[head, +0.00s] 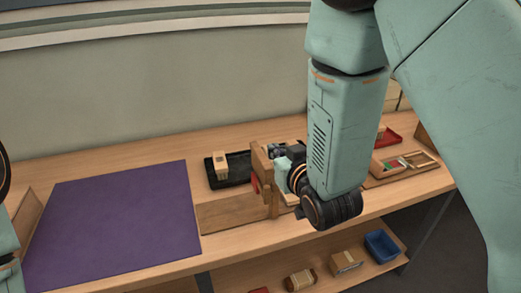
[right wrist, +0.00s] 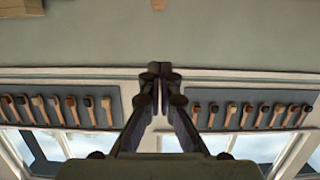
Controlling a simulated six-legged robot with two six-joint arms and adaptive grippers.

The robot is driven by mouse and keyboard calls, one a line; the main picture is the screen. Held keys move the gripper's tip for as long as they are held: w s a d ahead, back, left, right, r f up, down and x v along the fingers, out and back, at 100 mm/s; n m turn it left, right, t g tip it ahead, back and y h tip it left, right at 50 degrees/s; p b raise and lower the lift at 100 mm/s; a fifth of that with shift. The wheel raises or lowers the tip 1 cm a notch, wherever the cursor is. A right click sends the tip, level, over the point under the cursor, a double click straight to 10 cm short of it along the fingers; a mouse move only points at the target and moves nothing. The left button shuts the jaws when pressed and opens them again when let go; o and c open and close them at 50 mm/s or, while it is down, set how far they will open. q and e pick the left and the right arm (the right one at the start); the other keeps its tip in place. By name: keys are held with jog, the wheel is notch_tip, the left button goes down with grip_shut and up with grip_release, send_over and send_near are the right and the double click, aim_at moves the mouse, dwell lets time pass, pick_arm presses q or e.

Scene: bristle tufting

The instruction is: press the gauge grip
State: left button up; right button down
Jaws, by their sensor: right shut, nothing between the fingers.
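My right gripper (head: 283,156) is at the upright wooden piece (head: 261,165) on the bench, partly hidden by my wrist. In the right wrist view its fingers (right wrist: 160,72) are shut together with nothing between them. A small red part (head: 254,183) shows beside the wooden upright. I cannot tell which part is the gauge grip, or whether the fingers touch the upright. Only part of my left arm shows at the left edge; its gripper is out of view.
A purple mat (head: 110,225) covers the bench's left part. A wooden tray (head: 403,165) and a red tray (head: 389,137) are at right. A blue bin (head: 382,246) sits on the lower shelf.

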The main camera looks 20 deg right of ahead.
jog(key=shift+w+d+f, duration=0.1)
jog(key=shift+d+f, duration=0.05)
jog(key=shift+d, duration=0.05)
send_over(262, 159)
notch_tip(262, 159, down, 2)
jog(key=shift+d+f, duration=0.15)
notch_tip(262, 159, down, 2)
jog(key=shift+f, duration=0.8)
jog(key=shift+w+f, duration=0.15)
jog(key=shift+f, duration=0.1)
